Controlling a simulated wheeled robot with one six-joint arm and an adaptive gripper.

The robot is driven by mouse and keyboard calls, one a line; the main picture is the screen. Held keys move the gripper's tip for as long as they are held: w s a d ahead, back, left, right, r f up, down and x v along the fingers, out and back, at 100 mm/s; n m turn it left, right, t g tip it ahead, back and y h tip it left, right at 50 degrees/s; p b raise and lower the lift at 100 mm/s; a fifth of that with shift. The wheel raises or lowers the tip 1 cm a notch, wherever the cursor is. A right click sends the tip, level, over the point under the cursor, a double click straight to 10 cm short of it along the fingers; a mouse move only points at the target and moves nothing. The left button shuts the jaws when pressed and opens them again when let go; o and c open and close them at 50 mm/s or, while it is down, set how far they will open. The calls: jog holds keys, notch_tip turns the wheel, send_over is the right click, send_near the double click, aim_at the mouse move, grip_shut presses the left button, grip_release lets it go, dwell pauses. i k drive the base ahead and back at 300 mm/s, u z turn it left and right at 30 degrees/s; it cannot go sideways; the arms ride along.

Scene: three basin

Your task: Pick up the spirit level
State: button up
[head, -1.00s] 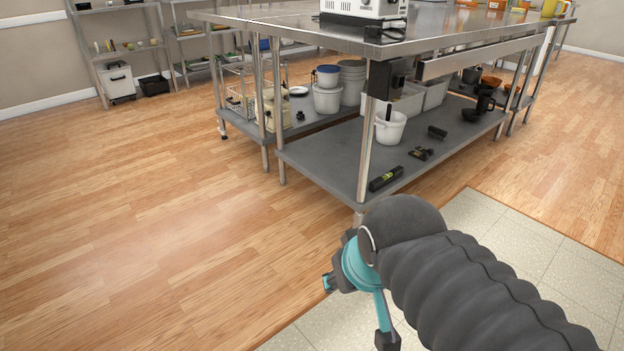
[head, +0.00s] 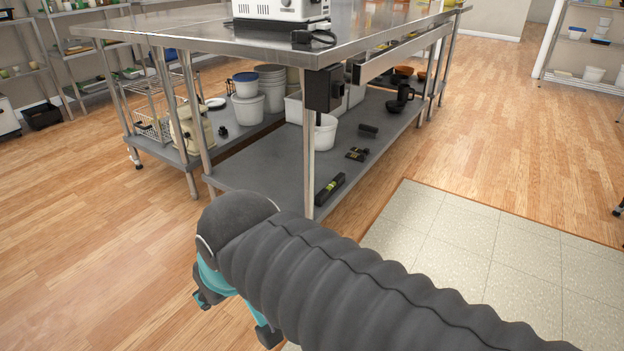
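The spirit level (head: 330,188) is a short black bar with a yellow-green vial. It lies on the grey lower shelf (head: 262,170) of the steel table, at the shelf's near right edge beside a table leg. My gripper (head: 234,318) is at the lower left of the arm, in front of and below the shelf, apart from the level. Its teal and black parts show, but my dark ribbed arm covers most of it.
A steel tabletop (head: 200,32) hangs over the shelf, with a leg (head: 308,150) close to the level. A small black object (head: 357,154) and a white bucket (head: 325,133) stand behind it. The wooden floor (head: 90,250) at left is clear.

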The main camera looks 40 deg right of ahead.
aim_at(324, 195)
jog(key=i, duration=3.5)
jog(key=z, duration=3.25)
